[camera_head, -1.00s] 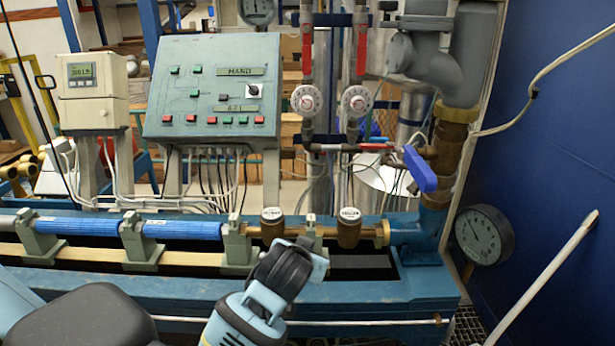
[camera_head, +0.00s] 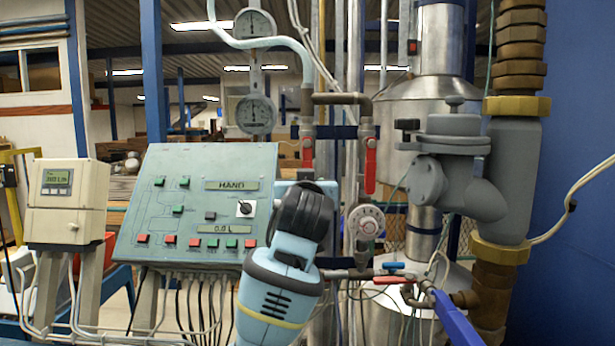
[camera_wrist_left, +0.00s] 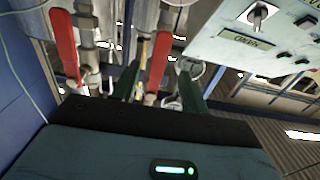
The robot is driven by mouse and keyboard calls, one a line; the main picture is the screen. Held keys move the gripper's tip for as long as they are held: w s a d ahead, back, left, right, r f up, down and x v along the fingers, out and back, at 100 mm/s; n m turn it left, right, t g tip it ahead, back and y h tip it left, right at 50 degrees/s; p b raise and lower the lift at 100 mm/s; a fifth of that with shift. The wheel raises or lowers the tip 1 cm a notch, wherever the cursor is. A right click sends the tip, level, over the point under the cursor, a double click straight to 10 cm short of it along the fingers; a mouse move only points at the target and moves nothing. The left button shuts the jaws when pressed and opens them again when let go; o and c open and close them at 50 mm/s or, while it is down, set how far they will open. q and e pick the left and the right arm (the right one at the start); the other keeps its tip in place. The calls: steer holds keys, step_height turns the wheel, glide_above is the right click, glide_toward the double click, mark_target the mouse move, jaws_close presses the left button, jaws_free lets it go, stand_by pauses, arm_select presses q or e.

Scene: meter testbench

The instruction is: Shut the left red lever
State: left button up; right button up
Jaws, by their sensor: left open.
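The left red lever (camera_head: 307,148) hangs upright on its pipe in the head view, and its lower end is hidden behind my left gripper. It also shows in the left wrist view (camera_wrist_left: 157,58). My left gripper (camera_head: 305,186) is just below and in front of it in the head view, its fingertips hidden by the wrist. In the left wrist view the gripper (camera_wrist_left: 160,86) is open, with a dark green finger on either side of the lever in the picture. I cannot tell contact. The right red lever (camera_head: 370,165) also hangs upright. My right gripper is not in view.
A control panel (camera_head: 160,215) stands left of my gripper. A blue-handled valve (camera_head: 452,318) and thick grey pipework (camera_head: 440,165) are at the right. Gauges (camera_head: 255,114) hang above.

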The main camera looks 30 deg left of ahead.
mark_target(307, 166)
arm_select(q)
steer(key=shift+x, duration=3.75)
jaws_close()
